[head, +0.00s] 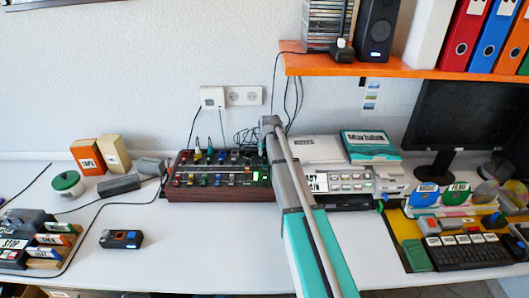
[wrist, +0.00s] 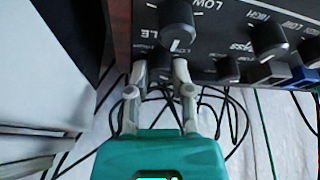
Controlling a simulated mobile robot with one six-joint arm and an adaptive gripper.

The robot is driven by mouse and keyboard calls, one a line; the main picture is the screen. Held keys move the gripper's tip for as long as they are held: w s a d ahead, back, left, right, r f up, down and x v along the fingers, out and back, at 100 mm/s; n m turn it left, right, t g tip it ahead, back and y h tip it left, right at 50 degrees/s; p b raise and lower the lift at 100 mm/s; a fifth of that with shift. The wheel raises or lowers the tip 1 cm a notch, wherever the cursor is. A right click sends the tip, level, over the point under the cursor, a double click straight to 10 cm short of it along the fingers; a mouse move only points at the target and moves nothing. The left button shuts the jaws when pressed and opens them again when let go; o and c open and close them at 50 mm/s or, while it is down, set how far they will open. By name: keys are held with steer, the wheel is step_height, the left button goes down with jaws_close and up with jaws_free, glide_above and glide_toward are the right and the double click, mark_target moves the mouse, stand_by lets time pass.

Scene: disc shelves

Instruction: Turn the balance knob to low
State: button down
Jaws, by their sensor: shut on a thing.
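The audio mixer (head: 218,195), a dark console with wooden sides and several coloured knobs, stands on the desk left of my arm in the head view. In the wrist view my gripper (wrist: 159,72) reaches its panel edge. Its two grey fingers are shut on a small dark knob (wrist: 159,60), mostly hidden between the tips. Its label is too small to read, so I cannot confirm that it is the balance knob or how it is turned. A larger black knob (wrist: 178,28), with LOW printed near it, sits just beyond the fingertips.
Another small knob (wrist: 228,69) and a large knob (wrist: 268,40) lie right of the fingers. Loose black cables (wrist: 225,110) run below the gripper. A white printer-like device (head: 348,180) stands right of my arm. An orange shelf (head: 400,70) hangs above.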

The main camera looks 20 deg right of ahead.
stand_by(0.3)
steer(key=c, duration=0.5)
jaws_free()
steer(key=shift+m, duration=0.3)
steer(key=shift+a+m+g+h, duration=0.15)
steer(key=shift+m+h, duration=0.4)
steer(key=shift+m, duration=0.75)
steer(key=shift+d+m+g+h, duration=0.15)
steer(key=shift+m+h, duration=0.4)
steer(key=shift+m, duration=0.75)
steer(key=p+v, duration=1.2)
steer(key=v, duration=0.1)
steer(key=shift+r+p, duration=0.35)
steer(key=shift+p, duration=0.05)
steer(key=shift+a, duration=0.15)
